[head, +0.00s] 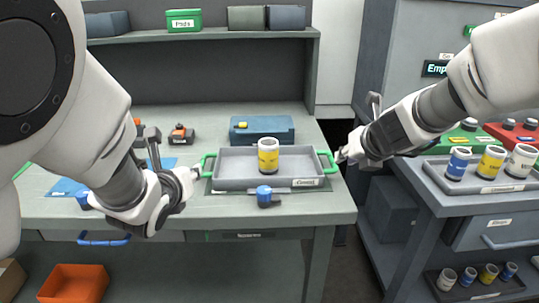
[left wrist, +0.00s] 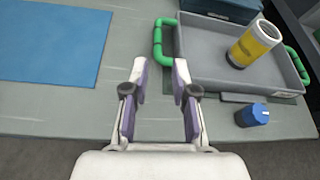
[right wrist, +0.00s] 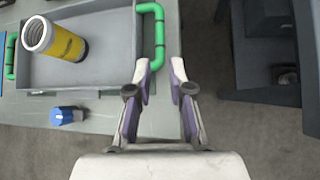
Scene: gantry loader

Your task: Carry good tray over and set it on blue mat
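The good tray (head: 230,182) is grey with a green handle at each end and lies on the workbench. A yellow-labelled cylinder with a white rim (head: 268,157) stands upright in it. The blue mat (head: 68,187) lies to the left on the bench, partly hidden by my left arm; it shows in the left wrist view (left wrist: 50,45). My left gripper (left wrist: 161,68) is open, just short of the tray's left handle (left wrist: 158,40). My right gripper (right wrist: 160,65) is open, its fingertips near the right handle (right wrist: 153,35). I see no contact at either handle.
A blue-capped item (head: 264,196) stands at the bench front beside the tray. A blue box (head: 262,128) sits behind it. A second bench at right holds another tray (head: 436,172) with several cylinders. An orange bin (head: 75,284) is below the bench.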

